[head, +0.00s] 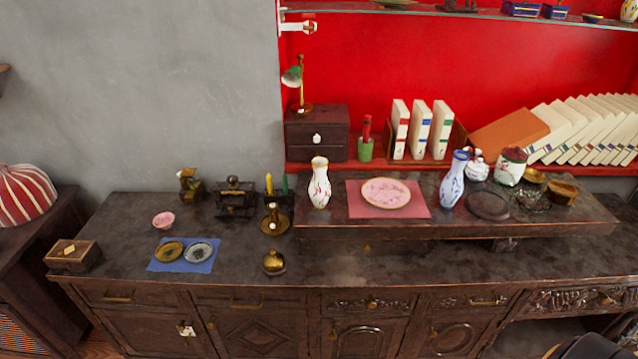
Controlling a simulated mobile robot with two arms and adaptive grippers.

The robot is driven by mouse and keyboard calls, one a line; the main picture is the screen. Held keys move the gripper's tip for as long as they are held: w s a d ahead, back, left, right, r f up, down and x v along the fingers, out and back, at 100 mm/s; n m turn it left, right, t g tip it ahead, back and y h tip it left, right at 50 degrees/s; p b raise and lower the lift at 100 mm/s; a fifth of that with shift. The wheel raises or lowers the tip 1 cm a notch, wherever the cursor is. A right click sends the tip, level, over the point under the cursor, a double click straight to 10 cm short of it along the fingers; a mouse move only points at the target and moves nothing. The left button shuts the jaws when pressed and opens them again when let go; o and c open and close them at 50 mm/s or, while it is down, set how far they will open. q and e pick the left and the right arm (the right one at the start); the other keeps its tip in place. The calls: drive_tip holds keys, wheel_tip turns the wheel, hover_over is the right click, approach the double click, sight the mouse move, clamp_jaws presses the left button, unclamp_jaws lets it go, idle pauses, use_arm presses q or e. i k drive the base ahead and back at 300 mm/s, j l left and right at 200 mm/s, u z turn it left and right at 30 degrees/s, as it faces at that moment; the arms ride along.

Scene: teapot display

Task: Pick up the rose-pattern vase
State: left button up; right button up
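A white vase with a reddish pattern (319,184), which looks like the rose-pattern vase, stands upright on the left end of the raised dark wooden shelf (400,229). Nothing hides it. A second vase, white with blue patterning (453,182), stands upright farther right on the same shelf. Neither of my grippers is in view.
Between the vases, a pink plate (386,193) lies on a red mat (356,207). A candle holder (274,221) stands left of the white-and-red vase. A small drawer box (317,137) is behind it. The cabinet top (350,266) in front is mostly clear.

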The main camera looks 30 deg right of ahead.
sight(320, 189)
drive_tip(key=i+l+z, duration=0.45)
drive_tip(key=i+l, duration=0.35)
drive_tip(key=l, duration=0.1)
